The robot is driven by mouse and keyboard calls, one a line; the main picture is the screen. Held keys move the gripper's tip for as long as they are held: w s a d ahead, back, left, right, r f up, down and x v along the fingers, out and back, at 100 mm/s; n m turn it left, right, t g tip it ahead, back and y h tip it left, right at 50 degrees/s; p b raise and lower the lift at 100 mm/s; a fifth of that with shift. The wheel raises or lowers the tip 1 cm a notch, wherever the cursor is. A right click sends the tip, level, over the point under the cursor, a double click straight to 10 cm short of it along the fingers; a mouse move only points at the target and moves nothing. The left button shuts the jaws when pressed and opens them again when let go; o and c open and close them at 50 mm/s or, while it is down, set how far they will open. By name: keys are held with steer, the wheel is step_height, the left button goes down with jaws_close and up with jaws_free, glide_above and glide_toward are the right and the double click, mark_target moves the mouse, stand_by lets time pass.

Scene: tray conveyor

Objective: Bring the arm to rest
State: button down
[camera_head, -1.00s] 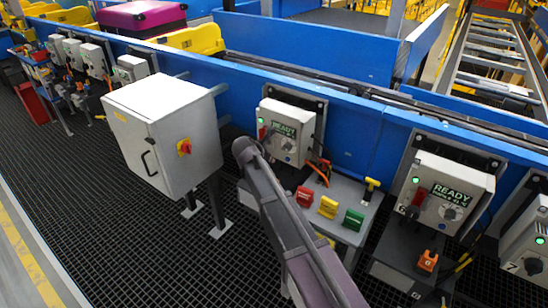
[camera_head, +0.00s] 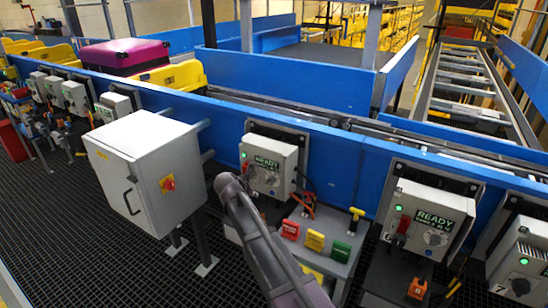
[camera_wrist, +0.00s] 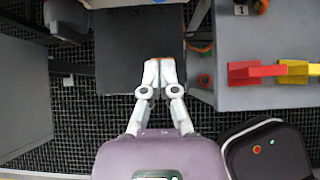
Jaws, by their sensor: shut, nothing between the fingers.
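My gripper (camera_wrist: 160,75) shows in the wrist view with its two fingers together and nothing between them. It hangs over a dark grey plate and the black grating floor, to the left of a grey stand (camera_wrist: 260,97) with red and yellow blocks on it. In the head view my arm rises from the bottom middle between the white cabinet (camera_head: 140,175) and the grey stand. My gripper is hidden behind my own arm there.
Control boxes marked READY, one behind my arm (camera_head: 268,165) and one at right (camera_head: 430,217), hang along the blue conveyor wall (camera_head: 335,165). A red block (camera_head: 290,229), yellow block (camera_head: 315,240) and green block (camera_head: 340,251) sit on the stand. A magenta suitcase (camera_head: 122,55) lies far left.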

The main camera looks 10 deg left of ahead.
steer(key=s+d+m+g+p, duration=0.1)
steer(key=s+d+m, duration=0.1)
steer(key=d+m, duration=0.3)
steer(key=s+d+m+g+p, duration=0.2)
steer(key=d+m, duration=0.3)
steer(key=d, duration=0.4)
steer(key=s+d+r+m+g+p, duration=0.1)
steer(key=s+d+m, duration=0.2)
steer(key=d, duration=0.5)
steer(key=shift+s+m+p, duration=0.3)
steer(key=shift+s+m, duration=0.1)
steer(key=shift+m, duration=0.5)
steer(key=s+d+r+m+g+y+p, duration=0.2)
steer(key=s+d+m+g+y+p, duration=0.1)
steer(key=s+d+m, duration=1.1)
steer(key=s+m+g+p, duration=0.1)
steer(key=m, duration=0.1)
steer(key=shift+d+r+m+y+p, duration=0.2)
steer(key=shift+r+m+y+p, duration=0.1)
steer(key=shift+r, duration=0.1)
steer(key=shift+w, duration=0.1)
